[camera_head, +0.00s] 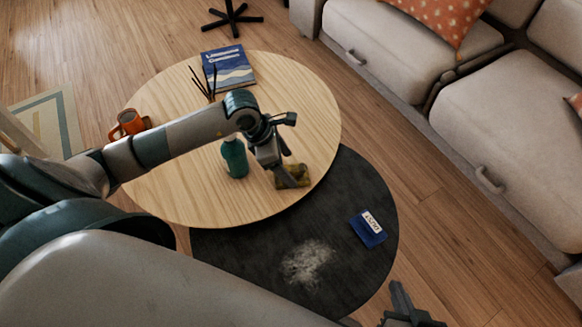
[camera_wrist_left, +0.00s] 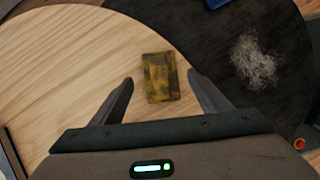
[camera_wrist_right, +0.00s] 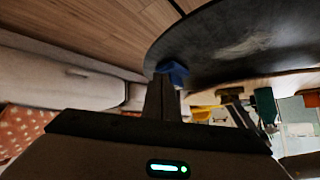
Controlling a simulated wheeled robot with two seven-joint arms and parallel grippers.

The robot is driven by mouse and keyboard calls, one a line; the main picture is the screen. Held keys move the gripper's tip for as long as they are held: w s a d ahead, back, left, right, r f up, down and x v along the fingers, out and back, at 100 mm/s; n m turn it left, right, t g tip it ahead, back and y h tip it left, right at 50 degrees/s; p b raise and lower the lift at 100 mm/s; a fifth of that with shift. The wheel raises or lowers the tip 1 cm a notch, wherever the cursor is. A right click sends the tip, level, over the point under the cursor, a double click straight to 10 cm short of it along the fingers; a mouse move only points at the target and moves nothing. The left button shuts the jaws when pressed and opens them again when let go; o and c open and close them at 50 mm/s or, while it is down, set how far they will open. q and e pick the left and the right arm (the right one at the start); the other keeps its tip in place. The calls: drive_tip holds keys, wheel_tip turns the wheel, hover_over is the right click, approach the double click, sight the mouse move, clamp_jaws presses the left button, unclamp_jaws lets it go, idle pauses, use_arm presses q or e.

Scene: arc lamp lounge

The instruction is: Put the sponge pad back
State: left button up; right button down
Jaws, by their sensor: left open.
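The sponge pad (camera_head: 304,170), a worn yellow and dark block, lies flat on the light wooden round table near its right edge. In the left wrist view the sponge pad (camera_wrist_left: 160,78) shows between the two spread fingers, with bare table on both sides of it. My left gripper (camera_head: 290,180) is open, pointing down at the sponge pad and partly covering it in the head view; I cannot tell how far above it the tips are. My right gripper (camera_head: 402,300) is low at the bottom of the head view; its fingers (camera_wrist_right: 163,95) are together with nothing visibly held.
A dark round table (camera_head: 345,275) bears a pale dusty patch (camera_head: 308,262) and a blue labelled packet (camera_head: 368,229). On the wooden table (camera_head: 210,200) stand a green bottle (camera_head: 235,158), an orange mug (camera_head: 129,122), a book (camera_head: 228,68) and dark sticks. A sofa (camera_head: 520,120) is at right.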

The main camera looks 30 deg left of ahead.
use_arm(q)
drive_tip(key=v, duration=0.8)
drive_tip(key=shift+r+p, duration=0.15)
drive_tip(key=shift+p, duration=0.15)
